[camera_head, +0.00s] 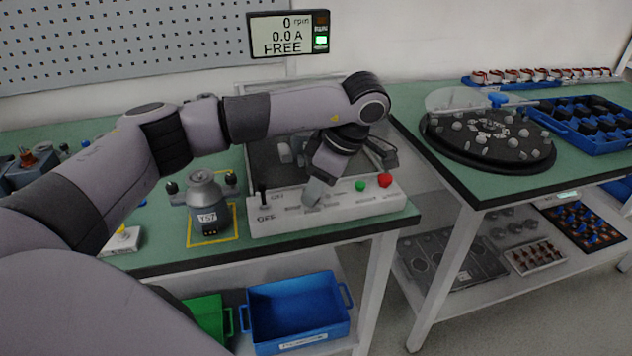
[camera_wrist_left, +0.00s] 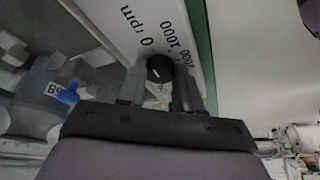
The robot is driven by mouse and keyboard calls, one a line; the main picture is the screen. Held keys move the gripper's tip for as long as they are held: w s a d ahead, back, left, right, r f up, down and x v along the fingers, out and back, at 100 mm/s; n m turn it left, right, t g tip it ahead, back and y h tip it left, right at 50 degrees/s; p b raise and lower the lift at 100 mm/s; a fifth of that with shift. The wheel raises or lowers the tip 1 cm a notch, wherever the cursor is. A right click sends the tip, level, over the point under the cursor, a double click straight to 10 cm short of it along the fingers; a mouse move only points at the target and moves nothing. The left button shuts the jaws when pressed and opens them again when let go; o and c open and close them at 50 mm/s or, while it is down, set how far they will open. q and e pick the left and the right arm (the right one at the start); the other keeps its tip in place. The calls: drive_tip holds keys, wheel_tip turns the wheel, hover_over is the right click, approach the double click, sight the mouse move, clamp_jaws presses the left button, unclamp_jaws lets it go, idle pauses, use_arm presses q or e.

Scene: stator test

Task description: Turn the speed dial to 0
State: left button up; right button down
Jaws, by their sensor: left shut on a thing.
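The white control box (camera_head: 346,214) stands at the front edge of the green bench. It carries a black lever marked OFF (camera_head: 263,196), a green button (camera_head: 361,185) and a red button (camera_head: 385,180). My left gripper (camera_head: 313,198) reaches down onto the middle of the box and hides the speed dial in the head view. In the left wrist view the black speed dial (camera_wrist_left: 160,69) sits between the two fingers of my left gripper (camera_wrist_left: 159,88), which are shut on it. Markings "0 rpm", 1000 and 2000 show beside the dial. My right gripper is not in view.
A wall display (camera_head: 290,34) reads 0 rpm, 0.0 A and FREE. A grey motor unit (camera_head: 208,205) stands in a yellow outline left of the box. A blue bin (camera_head: 298,308) is below. A round black turntable (camera_head: 487,150) is on the right bench.

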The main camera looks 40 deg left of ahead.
sight(327, 202)
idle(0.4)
use_arm(q)
drive_tip(key=o, duration=1)
drive_tip(key=shift+o, duration=0.2)
drive_tip(key=shift+r, duration=0.1)
drive_tip(key=p+v, duration=0.1)
drive_tip(key=v, duration=0.4)
drive_tip(key=shift+w+r, duration=0.1)
drive_tip(key=shift+r, duration=0.15)
drive_tip(key=shift+p+v, duration=0.35)
drive_tip(key=shift+v, duration=0.45)
